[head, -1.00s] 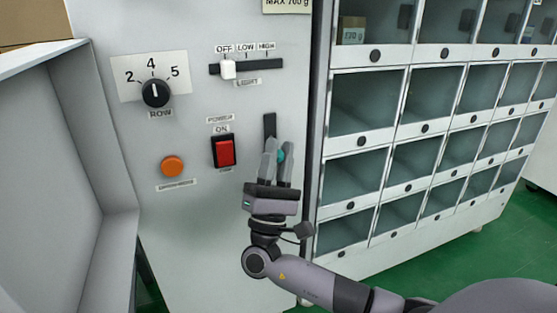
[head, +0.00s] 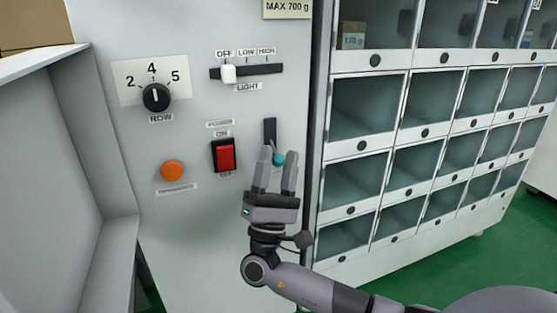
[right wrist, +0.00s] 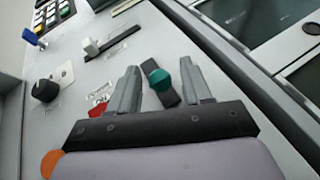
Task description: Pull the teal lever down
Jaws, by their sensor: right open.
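The teal lever (head: 278,159) has a small round knob beside a dark vertical slot in the grey panel, at the slot's lower visible part. In the right wrist view its teal knob (right wrist: 160,78) shows between the two fingers. My right gripper (head: 278,154) is open, with its fingers pointing up and one on each side of the knob; there are gaps between knob and fingers. In the right wrist view the gripper (right wrist: 159,68) is also open and holds nothing. The slot's lower end is hidden by the fingers in the head view. My left gripper is not in view.
A red power switch (head: 225,155) and an orange button (head: 173,170) sit left of the lever. A row dial (head: 156,96) and a white light slider (head: 228,73) are higher up. A cabinet of glass-door compartments (head: 362,105) stands to the right.

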